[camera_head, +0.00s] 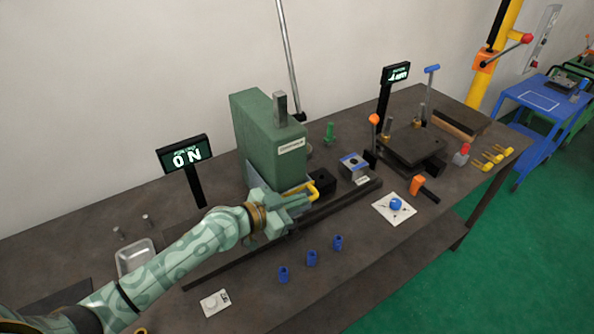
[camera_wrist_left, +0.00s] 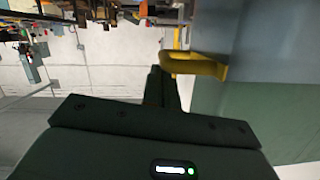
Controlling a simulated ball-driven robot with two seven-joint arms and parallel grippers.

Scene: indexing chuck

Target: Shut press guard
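The green press (camera_head: 268,140) stands at the back of the bench. A yellow handle (camera_head: 323,184) shows low at its right side. In the left wrist view, the yellow handle (camera_wrist_left: 200,66) stands out from a flat blue-grey panel (camera_wrist_left: 285,45) that looks like the guard. My left gripper (camera_head: 308,198) is at the press's front, beside the handle. In the left wrist view its dark fingers (camera_wrist_left: 164,80) are close together, their tips at the handle's outer end. I cannot tell whether they touch it. Most of the guard is hidden in the head view. My right gripper is not in view.
A dark rail (camera_head: 345,203) runs along the bench. Blue cylinders (camera_head: 311,257), a white plate (camera_head: 214,302) and a metal tray (camera_head: 135,257) lie in front and left. A fixture (camera_head: 412,146) stands to the right.

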